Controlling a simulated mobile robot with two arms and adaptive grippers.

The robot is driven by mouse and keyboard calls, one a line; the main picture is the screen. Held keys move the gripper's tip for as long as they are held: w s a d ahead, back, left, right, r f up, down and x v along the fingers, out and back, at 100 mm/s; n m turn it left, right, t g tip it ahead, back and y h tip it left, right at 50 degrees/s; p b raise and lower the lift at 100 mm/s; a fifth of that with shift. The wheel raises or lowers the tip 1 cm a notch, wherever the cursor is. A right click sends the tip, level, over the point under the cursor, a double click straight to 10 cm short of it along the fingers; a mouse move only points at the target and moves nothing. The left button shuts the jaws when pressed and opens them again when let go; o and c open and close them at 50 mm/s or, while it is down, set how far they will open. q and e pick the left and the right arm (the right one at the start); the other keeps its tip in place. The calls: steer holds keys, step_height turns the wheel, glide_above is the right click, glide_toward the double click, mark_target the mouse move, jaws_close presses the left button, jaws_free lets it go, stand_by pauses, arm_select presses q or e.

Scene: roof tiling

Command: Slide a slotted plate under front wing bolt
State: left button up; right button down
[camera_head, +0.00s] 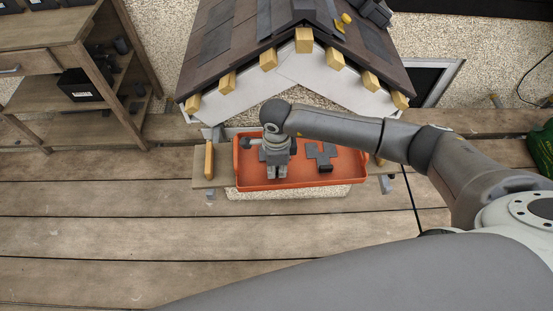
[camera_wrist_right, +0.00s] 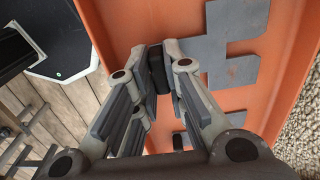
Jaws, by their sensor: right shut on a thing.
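My right gripper (camera_head: 277,174) is over the left half of an orange tray (camera_head: 245,180), pointing down. In the right wrist view my right gripper (camera_wrist_right: 160,78) is shut on a small dark piece (camera_wrist_right: 157,70) between its fingertips. I cannot tell whether this piece is a slotted plate. Grey flat plates with notched outlines (camera_head: 321,152) lie in the tray, to the right of the gripper; they also show in the right wrist view (camera_wrist_right: 236,40). I cannot make out a wing bolt. My left gripper is not in view.
A small tiled roof (camera_head: 230,45) with wooden beam ends stands behind the tray. Yellow pieces (camera_head: 346,18) lie near its ridge. A dark block (camera_head: 325,168) is in the tray. A wooden shelf (camera_head: 100,105) stands at left. The plank floor (camera_head: 110,235) in front is clear.

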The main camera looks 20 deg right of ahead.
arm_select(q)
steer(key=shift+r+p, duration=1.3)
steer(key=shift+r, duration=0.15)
arm_select(e)
steer(key=shift+r, duration=2.3)
